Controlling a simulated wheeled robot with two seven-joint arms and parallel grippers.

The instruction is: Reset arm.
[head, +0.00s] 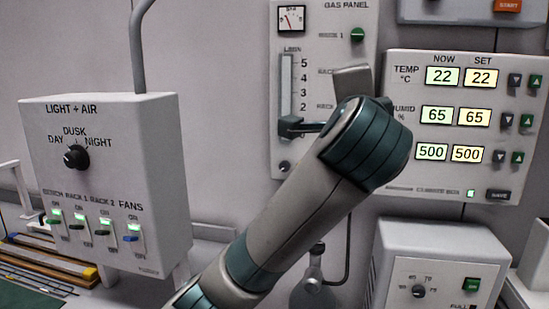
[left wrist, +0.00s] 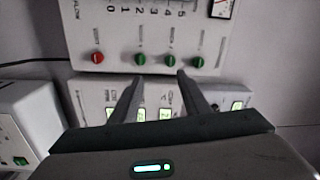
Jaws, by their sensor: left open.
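My left arm (head: 300,220) reaches up from the bottom of the head view, and its wrist end (head: 365,140) stands in front of the gas panel and climate box. In the head view my left gripper is mostly hidden behind the wrist. In the left wrist view my left gripper (left wrist: 160,76) is open, its two dark fingers apart with nothing between them. The fingertips overlap the lower edge of the gas panel (left wrist: 125,30) in that view; I cannot tell whether they touch it. My right gripper is not in view.
The light and air box (head: 110,190) stands at left, above some trays. The gas panel (head: 340,20) hangs mid-wall, with a dark block (head: 290,127) at its scale. The climate box (head: 400,75) reads 22, 65 and 500 in both columns. A dial box (head: 450,245) stands below it.

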